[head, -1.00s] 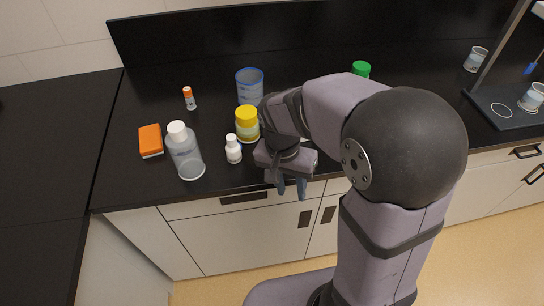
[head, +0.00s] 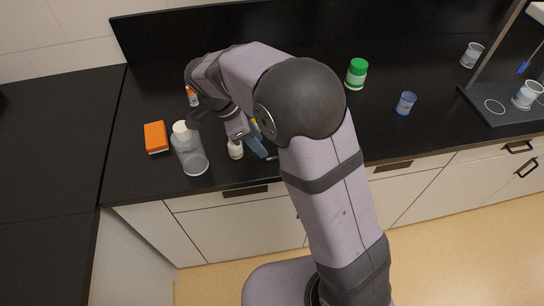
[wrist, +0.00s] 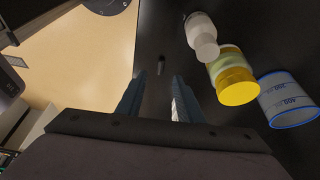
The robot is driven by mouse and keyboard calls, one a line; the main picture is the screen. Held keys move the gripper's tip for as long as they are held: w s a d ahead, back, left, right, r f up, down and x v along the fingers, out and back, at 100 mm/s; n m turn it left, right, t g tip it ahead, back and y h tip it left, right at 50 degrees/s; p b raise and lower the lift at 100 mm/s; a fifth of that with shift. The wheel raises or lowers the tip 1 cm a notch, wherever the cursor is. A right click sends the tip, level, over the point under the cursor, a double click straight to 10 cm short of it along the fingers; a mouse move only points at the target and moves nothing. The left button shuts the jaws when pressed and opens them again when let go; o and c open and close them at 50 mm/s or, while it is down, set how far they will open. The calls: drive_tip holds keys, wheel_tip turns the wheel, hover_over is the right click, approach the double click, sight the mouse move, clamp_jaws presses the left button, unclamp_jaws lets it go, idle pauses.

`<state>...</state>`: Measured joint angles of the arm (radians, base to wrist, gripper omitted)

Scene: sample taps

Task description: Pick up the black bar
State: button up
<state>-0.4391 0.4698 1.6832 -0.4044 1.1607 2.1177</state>
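A small dark bar (wrist: 161,65) with a paler end lies on the black counter in the wrist view, ahead of my fingertips and roughly in line with the gap between them. It is hard to make out against the counter; in the head view only a small pale bit shows beside my fingers. My gripper (wrist: 160,79) is open and empty, its two blue fingers apart. In the head view my gripper (head: 264,152) is low near the counter's front edge, right of a small white bottle (head: 235,149). My arm hides part of this area.
In the wrist view, the white bottle (wrist: 202,36), a yellow-capped jar (wrist: 232,77) and a blue-rimmed beaker (wrist: 288,98) stand right of my fingers. A clear bottle (head: 190,150) and an orange sponge (head: 156,136) are at left. Right of my arm stand a green-capped jar (head: 356,75) and small beaker (head: 405,103).

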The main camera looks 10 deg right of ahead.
sight(269, 158)
drive_tip(key=shift+p+x, duration=1.55)
drive_tip(key=shift+x, duration=1.4)
drive_tip(key=shift+w+d+f, duration=0.1)
drive_tip(key=shift+d+f, duration=0.25)
drive_tip(key=shift+f, duration=0.2)
drive_tip(key=shift+c, duration=0.4)
clamp_jaws()
